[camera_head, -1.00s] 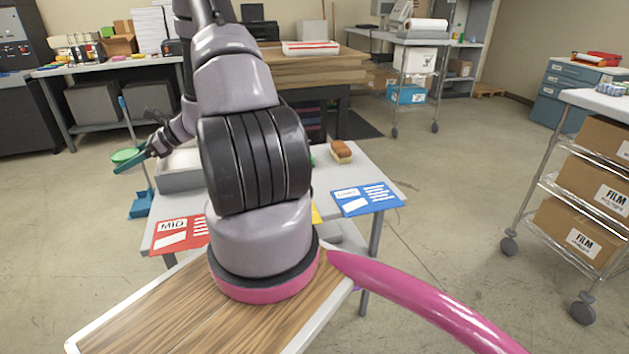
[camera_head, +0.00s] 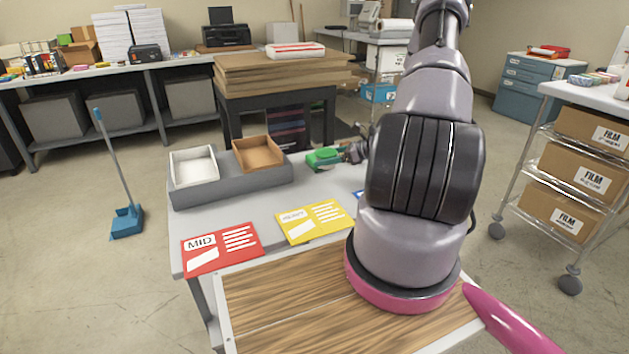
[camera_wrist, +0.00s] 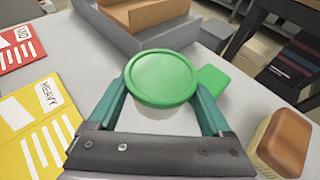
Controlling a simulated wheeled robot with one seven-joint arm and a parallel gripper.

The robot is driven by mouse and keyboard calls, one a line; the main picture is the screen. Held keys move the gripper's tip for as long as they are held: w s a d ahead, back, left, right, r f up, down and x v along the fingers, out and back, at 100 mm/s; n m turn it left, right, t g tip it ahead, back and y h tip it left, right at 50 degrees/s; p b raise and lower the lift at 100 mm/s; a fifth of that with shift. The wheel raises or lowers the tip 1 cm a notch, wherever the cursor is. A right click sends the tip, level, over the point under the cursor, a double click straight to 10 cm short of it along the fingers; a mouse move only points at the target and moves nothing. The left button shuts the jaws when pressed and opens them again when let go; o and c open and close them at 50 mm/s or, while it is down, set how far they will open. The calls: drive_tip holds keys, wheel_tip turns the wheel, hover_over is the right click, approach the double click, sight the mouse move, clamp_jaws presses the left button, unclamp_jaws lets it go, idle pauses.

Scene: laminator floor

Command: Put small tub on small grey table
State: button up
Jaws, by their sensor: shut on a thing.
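The small tub (camera_wrist: 161,78), with a round green lid and a whitish body, sits between the fingers of my gripper (camera_wrist: 164,88) in the wrist view. The green fingers are shut on its sides. In the head view the tub (camera_head: 320,155) and my gripper (camera_head: 334,156) are over the far right part of the small grey table (camera_head: 240,215), right of a grey tray stand. I cannot tell whether the tub's bottom touches the tabletop. A green block (camera_wrist: 214,80) lies just beyond the tub in the wrist view.
The grey stand (camera_head: 232,187) holds a white tray (camera_head: 194,166) and a brown tray (camera_head: 258,154). A red card (camera_head: 222,249) and a yellow card (camera_head: 312,221) lie in front. A brown-topped block (camera_wrist: 284,142) stands right of my gripper. Stacked boards (camera_head: 280,75) rise behind.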

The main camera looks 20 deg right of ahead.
sight(326, 183)
wheel_tip(326, 183, down, 3)
drive_tip(key=shift+d, duration=0.15)
drive_tip(key=shift+f, duration=1.9)
drive_tip(key=shift+f, duration=0.2)
drive_tip(key=o, duration=1.2)
drive_tip(key=shift+r, duration=0.15)
